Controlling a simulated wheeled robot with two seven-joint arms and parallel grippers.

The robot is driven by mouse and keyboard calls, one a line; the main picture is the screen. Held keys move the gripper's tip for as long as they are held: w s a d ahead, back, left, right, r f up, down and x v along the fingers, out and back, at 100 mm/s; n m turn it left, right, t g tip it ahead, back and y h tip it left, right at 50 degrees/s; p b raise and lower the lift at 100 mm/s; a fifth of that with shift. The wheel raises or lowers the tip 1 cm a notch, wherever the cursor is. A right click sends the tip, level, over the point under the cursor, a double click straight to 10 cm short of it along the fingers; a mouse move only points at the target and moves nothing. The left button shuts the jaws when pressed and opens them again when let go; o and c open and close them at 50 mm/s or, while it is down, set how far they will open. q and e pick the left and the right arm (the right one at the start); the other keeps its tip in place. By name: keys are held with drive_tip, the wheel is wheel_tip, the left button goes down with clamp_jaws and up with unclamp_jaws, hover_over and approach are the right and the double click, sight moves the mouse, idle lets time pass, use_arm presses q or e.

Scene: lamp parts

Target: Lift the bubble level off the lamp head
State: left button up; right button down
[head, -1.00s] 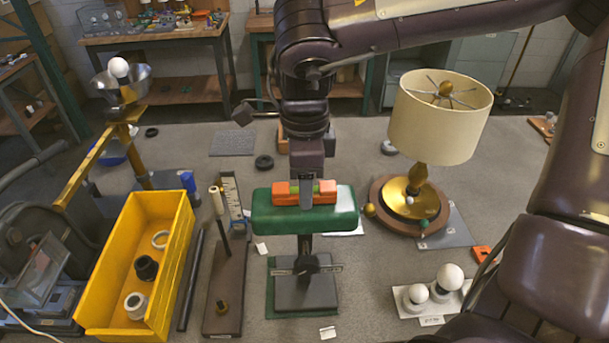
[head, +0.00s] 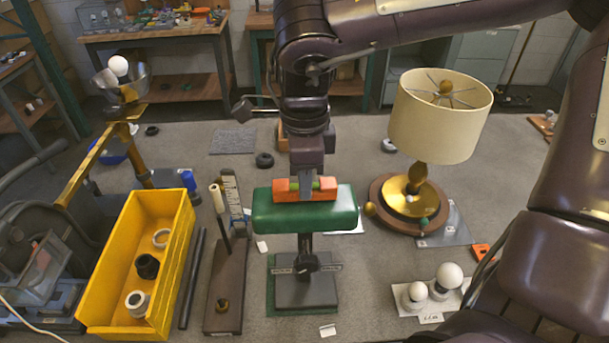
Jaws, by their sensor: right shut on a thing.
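The bubble level (head: 288,191) is an orange bar with a green vial in its middle, seen at the centre of the head view. The green lamp head (head: 304,213) is a wide block on a short stem above a dark grey base. The level is over the top of the lamp head, near its back edge; I cannot tell whether a thin gap separates them. My right gripper (head: 306,184) comes from above and is shut on the middle of the level, covering part of the vial. My left gripper is not in view.
A yellow bin (head: 98,287) with rings and a wooden stand (head: 226,285) are to the left. A lamp with a cream shade (head: 438,125) stands to the right. White bulbs on a plate (head: 425,315) are at front right.

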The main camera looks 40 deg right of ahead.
drive_tip(key=shift+r+p, duration=0.55)
drive_tip(key=shift+r, duration=0.1)
drive_tip(key=shift+r+p, duration=0.9)
drive_tip(key=shift+r, duration=0.15)
drive_tip(key=shift+r, duration=0.1)
drive_tip(key=shift+r+p, duration=1.75)
drive_tip(key=shift+r, duration=0.15)
wheel_tip(320, 180, up, 4)
drive_tip(key=p, duration=0.3)
drive_tip(key=shift+p, duration=0.3)
drive_tip(key=shift+f, duration=0.15)
